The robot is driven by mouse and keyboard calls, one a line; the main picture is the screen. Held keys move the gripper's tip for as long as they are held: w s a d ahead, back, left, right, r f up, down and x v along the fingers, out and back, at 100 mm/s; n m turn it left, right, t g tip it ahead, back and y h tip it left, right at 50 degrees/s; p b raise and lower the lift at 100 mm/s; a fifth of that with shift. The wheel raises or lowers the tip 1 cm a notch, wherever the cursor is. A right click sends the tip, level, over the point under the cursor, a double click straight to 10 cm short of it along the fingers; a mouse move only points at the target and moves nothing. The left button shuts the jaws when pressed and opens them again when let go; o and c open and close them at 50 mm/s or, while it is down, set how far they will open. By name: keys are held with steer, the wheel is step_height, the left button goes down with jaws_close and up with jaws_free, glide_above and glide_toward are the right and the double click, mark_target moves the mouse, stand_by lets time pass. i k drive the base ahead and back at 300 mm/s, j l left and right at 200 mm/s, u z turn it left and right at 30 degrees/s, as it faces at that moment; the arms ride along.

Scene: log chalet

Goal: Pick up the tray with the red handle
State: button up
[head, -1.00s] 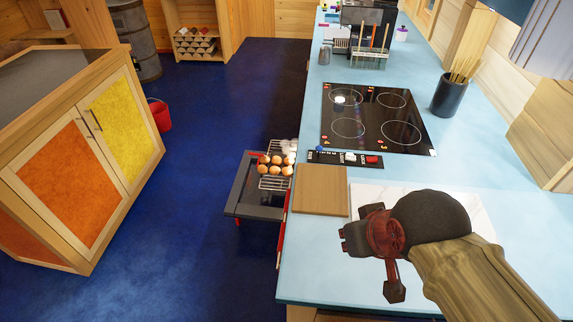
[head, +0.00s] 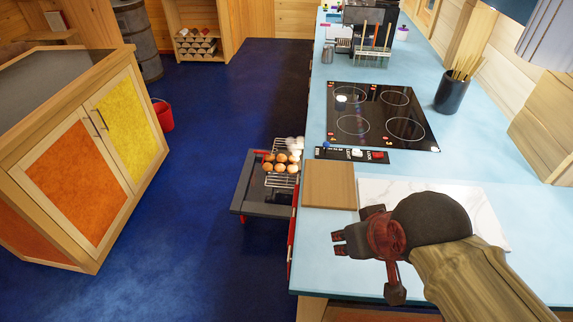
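A dark pull-out or open oven door (head: 242,190) juts from the counter's left side, low over the floor. A small red piece (head: 243,219) shows under its front edge; I cannot tell if it is the tray's red handle. A wire rack (head: 280,181) with several brown and white eggs (head: 281,163) sits above the door, against the counter. No separate tray is clear. My gripper (head: 338,243) hangs over the near end of the counter, pointing left, apart from the rack and door. It looks empty; its finger opening is too small to judge.
The blue counter (head: 350,284) carries a wooden board (head: 330,184), a white marble board (head: 492,224), a black cooktop (head: 380,116) and a utensil pot (head: 452,92). A cabinet (head: 75,160) stands left, near a red bucket (head: 162,115). Blue floor (head: 190,180) between is clear.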

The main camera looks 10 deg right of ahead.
mark_target(289, 159)
steer(key=j+z, duration=0.2)
steer(key=j, duration=0.55)
steer(key=j+z, duration=0.2)
steer(key=j, duration=0.55)
steer(key=k+j+z, duration=0.25)
steer(key=j, duration=0.5)
steer(key=i+j+z, duration=0.25)
steer(key=i+j, duration=0.15)
steer(key=j, duration=0.2)
steer(key=i+j+z, duration=0.15)
steer(key=j, duration=0.2)
steer(key=i+j+z, duration=0.1)
steer(key=i+j, duration=0.15)
steer(key=i+j+z, duration=0.15)
steer(key=j, duration=0.3)
steer(key=i+j+z, duration=0.15)
steer(key=j, duration=0.2)
steer(key=i+j+z, duration=0.1)
steer(key=j, duration=0.3)
steer(key=i+j, duration=0.2)
steer(key=j, duration=0.15)
steer(key=i+j+z, duration=0.1)
steer(key=j, duration=0.2)
steer(key=i+j, duration=0.2)
steer(key=j, duration=0.15)
steer(key=i+j+z, duration=0.15)
steer(key=j, duration=0.2)
